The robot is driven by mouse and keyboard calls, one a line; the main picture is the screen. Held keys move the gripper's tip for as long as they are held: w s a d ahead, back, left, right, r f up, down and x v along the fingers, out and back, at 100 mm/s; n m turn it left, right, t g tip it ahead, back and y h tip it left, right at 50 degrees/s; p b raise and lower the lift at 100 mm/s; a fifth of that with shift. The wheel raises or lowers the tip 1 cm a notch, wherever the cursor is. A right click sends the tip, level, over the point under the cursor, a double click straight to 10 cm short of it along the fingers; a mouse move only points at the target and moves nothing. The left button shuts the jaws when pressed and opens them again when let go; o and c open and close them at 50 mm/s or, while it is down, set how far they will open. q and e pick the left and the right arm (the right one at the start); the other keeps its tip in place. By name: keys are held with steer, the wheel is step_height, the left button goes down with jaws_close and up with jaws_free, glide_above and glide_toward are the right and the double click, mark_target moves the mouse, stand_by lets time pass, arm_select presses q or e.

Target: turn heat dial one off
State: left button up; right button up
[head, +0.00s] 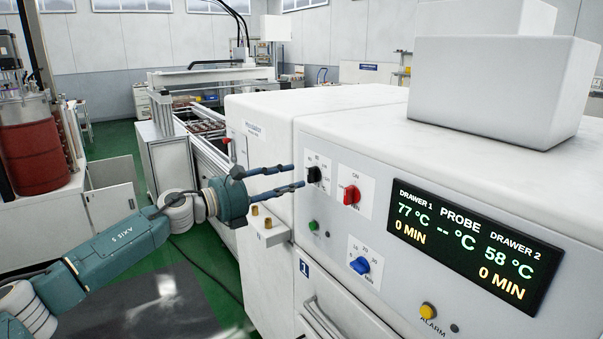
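A black dial (314,174) with a printed number scale sits at the left of the white machine's control panel, probably heat dial one; its exact setting is too small to read. My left gripper (298,177) reaches in from the left, its two dark fingers apart and pointing at this dial. The fingertips end just left of the dial in the picture; I cannot tell whether they touch it. Nothing shows between the fingers. My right gripper is not in view.
A red switch (351,195) marked ON, a green button (313,226), a blue dial (360,265) and a yellow alarm button (428,311) share the panel. The display (461,247) reads 77 °C for drawer 1 and 58 °C for drawer 2. A small ledge (265,230) projects below my gripper.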

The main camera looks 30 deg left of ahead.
mark_target(312, 175)
arm_select(q)
steer(key=p+x, duration=0.2)
steer(key=x, duration=0.2)
steer(key=shift+w+d, duration=0.15)
steer(key=shift+d, duration=0.05)
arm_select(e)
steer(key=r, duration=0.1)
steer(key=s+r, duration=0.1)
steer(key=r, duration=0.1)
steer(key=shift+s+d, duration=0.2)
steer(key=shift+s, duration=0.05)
arm_select(q)
jaws_close()
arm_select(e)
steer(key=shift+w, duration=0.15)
